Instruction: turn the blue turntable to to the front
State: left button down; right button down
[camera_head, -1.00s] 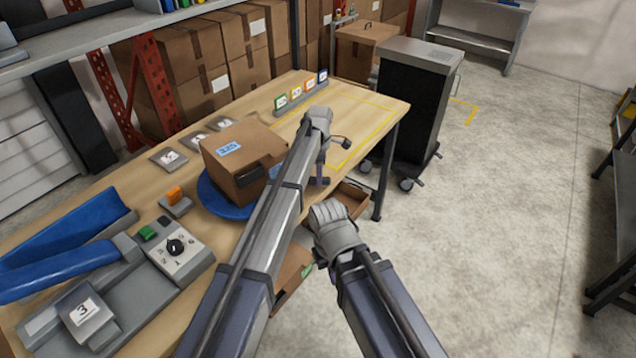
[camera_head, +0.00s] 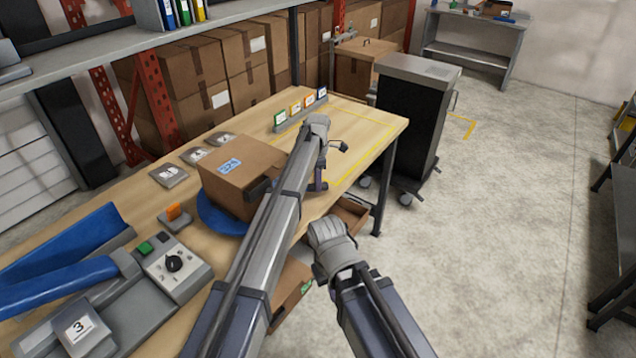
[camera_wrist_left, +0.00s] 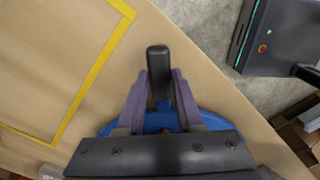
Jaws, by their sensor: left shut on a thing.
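The blue turntable (camera_head: 212,216) lies on the wooden table. Only part of its rim shows, under a brown box (camera_head: 232,178) with a blue label. My left arm hides its right side in the head view. In the left wrist view, my left gripper (camera_wrist_left: 160,85) is shut on a black handle (camera_wrist_left: 158,56), with the blue turntable (camera_wrist_left: 160,121) just behind it. The left gripper also shows in the head view (camera_head: 318,184), pointing down at the table's front edge. My right arm is in front of the table, and its fingers are not clear to see.
A control box (camera_head: 172,270) with a dial and a blue chute (camera_head: 65,255) stand at the left. Several small coloured cards (camera_head: 300,106) stand at the table's back. A black cart (camera_head: 412,120) is beyond the right end. The yellow-marked area (camera_head: 362,135) looks clear.

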pick_arm(q)
jog(key=shift+w+a, duration=0.1)
jog(key=shift+w, duration=0.2)
jog(key=c, duration=0.6)
grip_release()
jog(key=shift+o, duration=0.2)
jog(key=shift+s, duration=0.1)
notch_tip(320, 180, up, 8)
jog(key=p, duration=0.8)
jog(key=shift+f, duration=0.1)
